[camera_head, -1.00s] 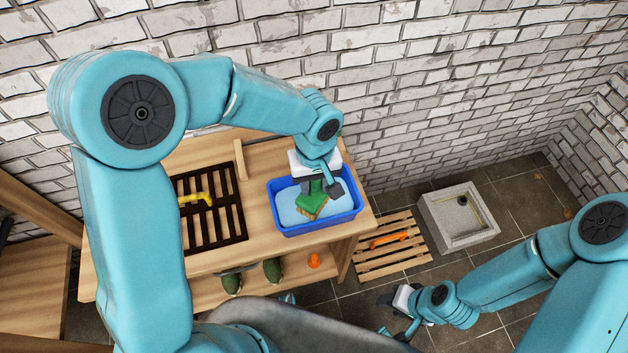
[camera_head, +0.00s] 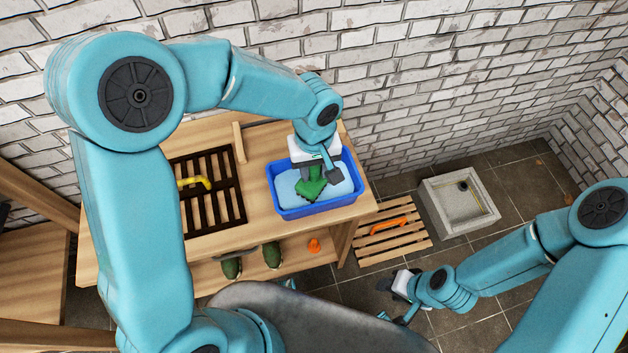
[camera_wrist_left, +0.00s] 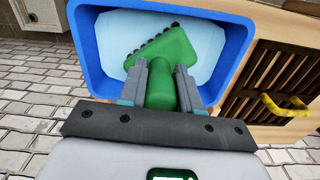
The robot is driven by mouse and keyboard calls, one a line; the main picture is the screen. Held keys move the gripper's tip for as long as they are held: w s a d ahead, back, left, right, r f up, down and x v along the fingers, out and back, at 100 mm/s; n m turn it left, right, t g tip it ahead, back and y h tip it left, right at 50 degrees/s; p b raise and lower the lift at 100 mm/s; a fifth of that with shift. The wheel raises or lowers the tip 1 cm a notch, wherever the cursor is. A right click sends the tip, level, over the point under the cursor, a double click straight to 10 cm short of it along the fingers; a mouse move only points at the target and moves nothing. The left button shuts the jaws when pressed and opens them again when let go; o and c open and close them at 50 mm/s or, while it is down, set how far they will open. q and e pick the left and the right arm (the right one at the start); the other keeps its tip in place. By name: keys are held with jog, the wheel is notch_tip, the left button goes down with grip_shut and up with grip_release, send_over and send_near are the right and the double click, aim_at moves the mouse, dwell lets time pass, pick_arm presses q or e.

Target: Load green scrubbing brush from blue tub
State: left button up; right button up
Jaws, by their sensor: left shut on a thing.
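The blue tub (camera_head: 291,212) stands on the wooden bench, with a pale blue inside. The green scrubbing brush (camera_head: 311,188) is in or just above the tub; its height over the tub floor is hard to tell. My left gripper (camera_head: 320,174) is at the tub, shut on the brush. In the left wrist view the fingers (camera_wrist_left: 160,84) clasp the brush's handle, and the green triangular head (camera_wrist_left: 166,50) with dark bristles points away over the tub (camera_wrist_left: 93,55). My right gripper (camera_head: 402,298) hangs low at the right, over the floor; its jaw opening is unclear.
A dark slatted grate (camera_head: 221,205) with a yellow handle (camera_head: 195,182) lies left of the tub. Green shoes (camera_head: 272,256) and an orange item (camera_head: 314,245) sit on the shelf below. A wooden slat rack (camera_head: 377,248) and a concrete basin (camera_head: 490,216) stand right.

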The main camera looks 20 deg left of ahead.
dwell(0.5)
pick_arm(q)
jog(key=shift+r+p, duration=2.45)
jog(key=shift+r, duration=1.3)
